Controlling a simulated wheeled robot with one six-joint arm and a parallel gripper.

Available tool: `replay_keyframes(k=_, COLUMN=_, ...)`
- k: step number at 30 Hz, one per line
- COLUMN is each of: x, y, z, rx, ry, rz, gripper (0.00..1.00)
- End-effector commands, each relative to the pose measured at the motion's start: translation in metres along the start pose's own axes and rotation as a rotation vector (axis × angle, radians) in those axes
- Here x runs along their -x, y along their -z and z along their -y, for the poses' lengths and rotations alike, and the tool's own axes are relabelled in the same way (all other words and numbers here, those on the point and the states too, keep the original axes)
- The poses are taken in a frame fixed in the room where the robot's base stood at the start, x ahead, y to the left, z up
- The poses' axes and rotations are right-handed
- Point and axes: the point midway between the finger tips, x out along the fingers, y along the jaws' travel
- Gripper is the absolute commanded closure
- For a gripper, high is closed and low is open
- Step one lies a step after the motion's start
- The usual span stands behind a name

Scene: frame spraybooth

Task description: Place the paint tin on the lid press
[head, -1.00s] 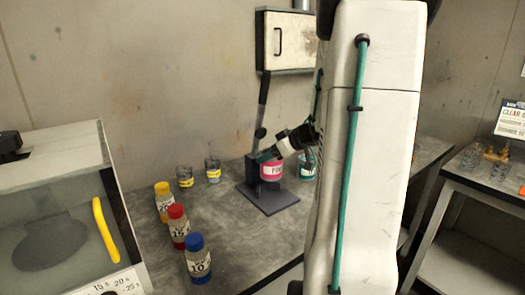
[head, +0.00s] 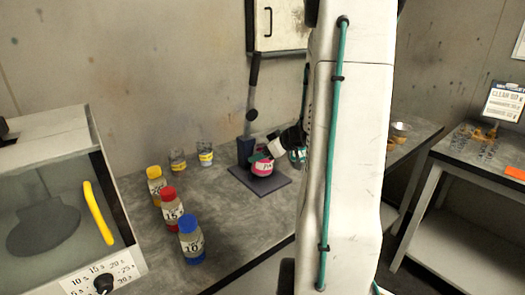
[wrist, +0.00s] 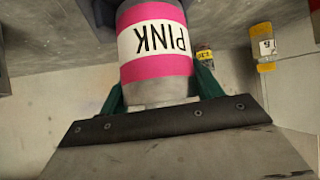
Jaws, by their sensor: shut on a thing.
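The paint tin (head: 262,167) has a pink band and a white label; its label reads PINK, upside down, in the wrist view (wrist: 155,42). My gripper (head: 271,153) is shut on it, with green fingers on both sides of the tin in the wrist view (wrist: 162,88). The lid press has a dark flat base (head: 277,186), an upright post and a long raised lever (head: 252,92). The tin is upright over the base, in front of the post. I cannot tell whether it touches the base. My arm hides part of the bench to the right.
Yellow (head: 157,184), red (head: 173,213) and blue (head: 190,241) capped bottles stand left of the press. Two small jars (head: 205,155) stand behind them. A glass-fronted cabinet (head: 55,215) is at left.

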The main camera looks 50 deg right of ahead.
Motion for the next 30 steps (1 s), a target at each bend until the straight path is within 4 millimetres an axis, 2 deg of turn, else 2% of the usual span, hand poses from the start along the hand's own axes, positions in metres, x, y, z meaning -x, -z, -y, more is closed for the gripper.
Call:
replay_keyframes(k=1, x=-0.004, y=-0.007, z=0.004, rx=-0.005, ry=0.010, rz=0.013, gripper=1.00)
replay_keyframes(k=30, x=-0.012, y=-0.019, z=0.004, rx=-0.005, ry=0.008, rz=0.013, gripper=1.00)
